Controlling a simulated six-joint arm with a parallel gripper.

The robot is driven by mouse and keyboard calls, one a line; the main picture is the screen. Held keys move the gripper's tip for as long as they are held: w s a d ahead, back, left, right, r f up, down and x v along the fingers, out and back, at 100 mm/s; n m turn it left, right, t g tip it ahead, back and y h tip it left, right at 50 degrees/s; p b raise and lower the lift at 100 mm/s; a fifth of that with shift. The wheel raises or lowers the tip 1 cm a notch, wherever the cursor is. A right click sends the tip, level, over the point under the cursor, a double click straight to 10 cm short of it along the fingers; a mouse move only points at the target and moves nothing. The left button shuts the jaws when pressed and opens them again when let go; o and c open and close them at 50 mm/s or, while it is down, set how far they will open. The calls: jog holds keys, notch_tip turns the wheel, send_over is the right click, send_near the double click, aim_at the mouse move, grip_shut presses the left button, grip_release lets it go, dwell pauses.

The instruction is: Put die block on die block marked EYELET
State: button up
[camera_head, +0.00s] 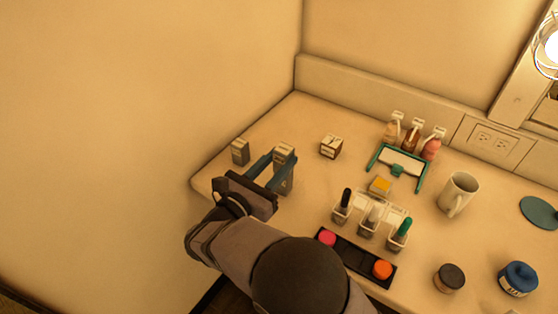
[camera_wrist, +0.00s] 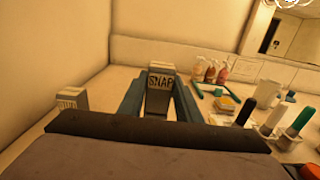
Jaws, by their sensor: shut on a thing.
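A grey die block marked SNAP (camera_wrist: 160,82) stands between the two blue fingers of my gripper (camera_wrist: 158,104). The head view also shows this block (camera_head: 285,152) and my gripper (camera_head: 272,170), which is shut on it near the left end of the counter. I cannot tell whether its base touches the counter. A second die block (camera_head: 240,151) stands to its left; it also shows in the wrist view (camera_wrist: 73,98), its lettering too small to read. A third pale block with dark marks (camera_head: 331,146) sits to the right, behind. I cannot make out the word EYELET anywhere.
Right of my gripper are a teal frame (camera_head: 398,164), several pump bottles (camera_head: 411,136), a rack of capped bottles (camera_head: 368,222), a black tray (camera_head: 354,259) and a white mug (camera_head: 458,193). The counter (camera_head: 300,118) is bare around the blocks; walls close its left and back.

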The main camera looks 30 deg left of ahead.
jog(key=shift+f, duration=0.1)
jog(key=o, duration=1.2)
jog(key=shift+s, duration=0.1)
jog(key=s+b, duration=0.1)
jog(key=s, duration=1)
jog(key=shift+s, duration=0.4)
